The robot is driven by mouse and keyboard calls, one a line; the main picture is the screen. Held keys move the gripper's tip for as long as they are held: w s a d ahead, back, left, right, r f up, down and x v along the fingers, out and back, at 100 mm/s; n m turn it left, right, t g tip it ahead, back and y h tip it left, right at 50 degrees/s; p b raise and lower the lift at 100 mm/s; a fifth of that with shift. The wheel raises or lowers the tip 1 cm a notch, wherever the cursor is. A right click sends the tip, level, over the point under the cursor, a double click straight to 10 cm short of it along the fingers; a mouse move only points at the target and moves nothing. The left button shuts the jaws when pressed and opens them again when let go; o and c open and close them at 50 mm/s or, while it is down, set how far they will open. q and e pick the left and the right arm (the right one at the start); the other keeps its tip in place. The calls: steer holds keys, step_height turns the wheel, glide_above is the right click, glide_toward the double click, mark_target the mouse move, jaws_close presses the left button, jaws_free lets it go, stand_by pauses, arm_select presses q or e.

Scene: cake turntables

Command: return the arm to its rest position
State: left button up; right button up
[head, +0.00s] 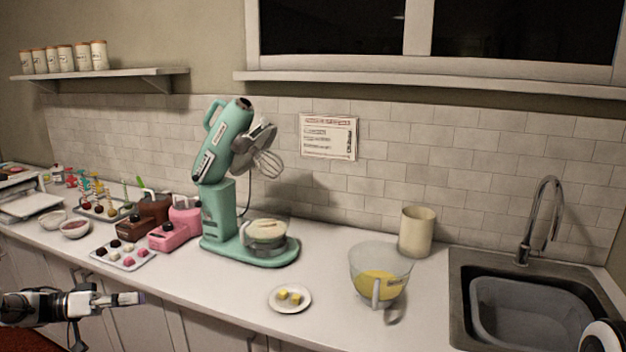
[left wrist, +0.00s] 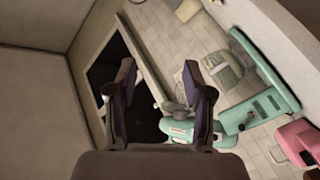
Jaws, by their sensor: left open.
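My left gripper (head: 132,299) is at the lower left in the head view, in front of the counter (head: 215,285) and below its top. In the left wrist view its two fingers (left wrist: 163,90) stand apart with nothing between them, so it is open and empty. That view is turned on its side and shows the mint-green stand mixer (left wrist: 262,108) beyond the fingers. A white and black part (head: 604,338) shows at the lower right corner of the head view; I cannot make out a right gripper there.
The stand mixer (head: 222,215) stands on the counter with its head tilted up. A glass bowl with yellow contents (head: 380,272), a small plate (head: 273,301), a beige canister (head: 416,232) and a sink (head: 460,300) are to its right. Pink and brown containers (head: 167,240) and trays crowd the left.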

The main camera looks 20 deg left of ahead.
arm_select(q)
steer(key=w+d+f+n+g, duration=0.1)
steer(key=w+d+f, duration=0.2)
steer(key=d, duration=0.7)
steer(key=w+d+f+n+h, duration=0.1)
steer(key=w+d+f, duration=0.1)
steer(key=d, duration=0.7)
steer(key=w+d+f+n+g, duration=0.1)
steer(key=w+d+f, duration=0.2)
steer(key=d, duration=0.7)
steer(key=s+d+f+n+t+y, duration=0.1)
steer(key=s+d+f+n+y, duration=0.3)
steer(key=d+f, duration=0.6)
steer(key=s+d+f+g+y, duration=0.1)
steer(key=s+f+g+y, duration=0.2)
steer(key=s+f+y, duration=0.55)
steer(key=s+a+f+m+g+y, duration=0.1)
steer(key=s+a+g, duration=0.2)
steer(key=s, duration=0.8)
steer(key=s+a+m+g+y, duration=0.2)
steer(key=s+a, duration=0.3)
steer(key=s, duration=0.5)
steer(key=shift+s+f+m+g, duration=0.3)
steer(key=shift+s+f+g, duration=0.1)
